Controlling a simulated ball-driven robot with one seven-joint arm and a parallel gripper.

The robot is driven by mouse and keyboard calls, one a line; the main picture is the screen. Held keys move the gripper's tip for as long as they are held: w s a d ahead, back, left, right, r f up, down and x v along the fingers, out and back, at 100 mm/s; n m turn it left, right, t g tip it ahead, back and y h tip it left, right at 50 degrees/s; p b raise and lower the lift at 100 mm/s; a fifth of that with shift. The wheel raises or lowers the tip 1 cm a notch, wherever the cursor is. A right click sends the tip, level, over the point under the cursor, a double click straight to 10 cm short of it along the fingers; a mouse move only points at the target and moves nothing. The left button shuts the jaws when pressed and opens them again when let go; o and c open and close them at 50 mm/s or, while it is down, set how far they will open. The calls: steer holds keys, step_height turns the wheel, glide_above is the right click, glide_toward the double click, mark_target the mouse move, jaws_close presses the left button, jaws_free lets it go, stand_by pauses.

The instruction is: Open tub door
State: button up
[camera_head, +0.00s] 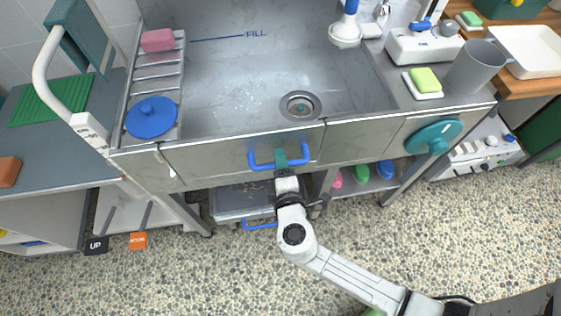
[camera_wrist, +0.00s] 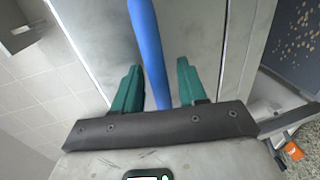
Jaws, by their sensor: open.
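The tub (camera_head: 240,90) is a grey steel basin with a drain and a "FILL" line. Its door (camera_head: 215,158) is the front steel panel, which looks closed. A blue bar handle (camera_head: 279,165) is on the door; it also shows in the wrist view (camera_wrist: 146,45). My gripper (camera_head: 280,158) is at the handle's middle. In the wrist view my open gripper (camera_wrist: 157,82) has green fingers on either side of the blue bar, with gaps showing. Whether a finger touches the bar is unclear.
A grey drawer (camera_head: 230,202) with a blue handle (camera_head: 259,225) sits below the tub. A teal round knob (camera_head: 434,138) is on the front at right. A white grab rail (camera_head: 45,70) stands at left. Pebbled floor (camera_head: 220,275) in front is mostly clear.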

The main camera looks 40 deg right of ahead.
steer(key=shift+c, duration=0.2)
jaws_close()
stand_by(0.4)
